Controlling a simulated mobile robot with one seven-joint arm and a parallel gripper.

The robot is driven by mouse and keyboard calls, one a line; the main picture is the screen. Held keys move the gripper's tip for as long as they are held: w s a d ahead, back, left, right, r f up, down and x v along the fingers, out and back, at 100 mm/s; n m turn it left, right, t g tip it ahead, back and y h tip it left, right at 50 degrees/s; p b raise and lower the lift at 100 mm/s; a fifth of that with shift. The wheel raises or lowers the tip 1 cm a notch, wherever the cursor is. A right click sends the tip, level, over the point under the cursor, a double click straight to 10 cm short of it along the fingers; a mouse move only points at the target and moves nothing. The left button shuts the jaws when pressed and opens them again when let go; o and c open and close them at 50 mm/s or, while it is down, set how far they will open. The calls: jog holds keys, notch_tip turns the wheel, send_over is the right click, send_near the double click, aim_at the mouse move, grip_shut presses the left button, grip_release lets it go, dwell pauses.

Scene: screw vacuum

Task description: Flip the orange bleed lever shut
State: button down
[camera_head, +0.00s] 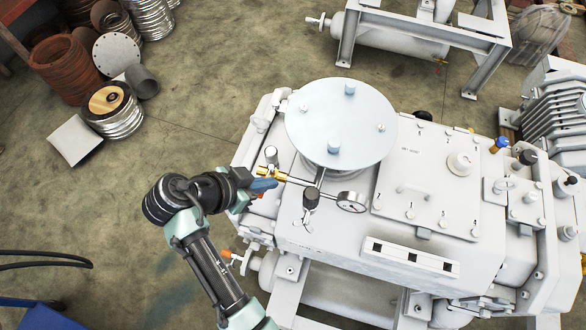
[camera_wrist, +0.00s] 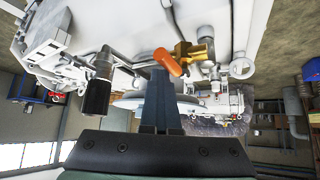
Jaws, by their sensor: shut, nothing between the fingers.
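The orange bleed lever (camera_wrist: 168,62) shows in the wrist view as a rounded orange grip slanting beside a brass valve body (camera_wrist: 190,52). The brass valve also shows in the head view (camera_head: 270,173), on a thin pipe at the left of the white vacuum pump (camera_head: 330,225). In the head view my gripper mostly hides the lever. My blue gripper (camera_head: 268,185) is shut and empty. Its fingertips (camera_wrist: 160,73) lie just below the orange grip in the wrist view; I cannot tell whether they touch it.
A round pressure gauge (camera_head: 351,202) and a black-capped fitting (camera_head: 311,196) stand right of the valve. A large round flange (camera_head: 341,122) rises behind it. Another orange handle (camera_head: 227,254) sits low at the pump's left end. The floor to the left is mostly open.

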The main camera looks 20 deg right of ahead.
jog(key=shift+w+a+r, duration=0.2)
jog(key=shift+w+a, duration=0.15)
jog(key=shift+a, duration=0.2)
jog(key=s+p+v, duration=0.1)
jog(key=p+v, duration=0.2)
jog(key=v, duration=0.9)
jog(key=shift+d+r, duration=0.25)
